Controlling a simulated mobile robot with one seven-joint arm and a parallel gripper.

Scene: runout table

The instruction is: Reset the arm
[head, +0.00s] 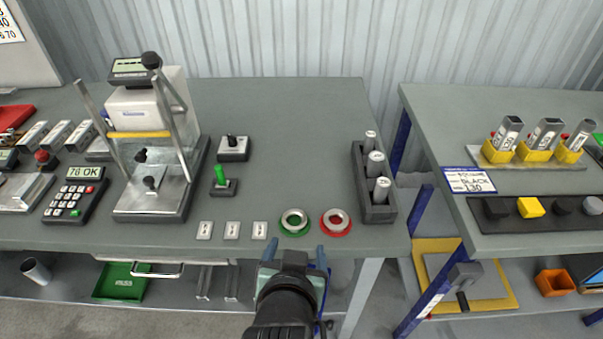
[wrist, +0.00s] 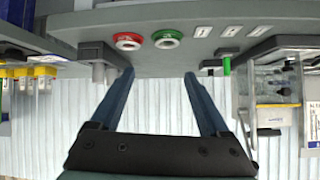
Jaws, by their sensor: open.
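My gripper (head: 294,256) is in front of the table's front edge in the head view, at the lower middle. Its two blue fingers are apart with nothing between them. The gripper also shows in the wrist view (wrist: 158,76), where the picture appears upside down. Above the fingertips there are a red ring (wrist: 128,41) and a green ring (wrist: 167,38) on the table. In the head view the green ring (head: 294,221) and red ring (head: 336,222) lie just beyond the gripper, apart from it.
The grey table (head: 290,130) bears a press-like device (head: 155,190), a keypad (head: 75,195), a green lever (head: 220,180), white labelled plates (head: 231,231) and a dark rack (head: 378,213) with metal cylinders. A second table (head: 430,120) stands right, across a gap. The table's back middle is clear.

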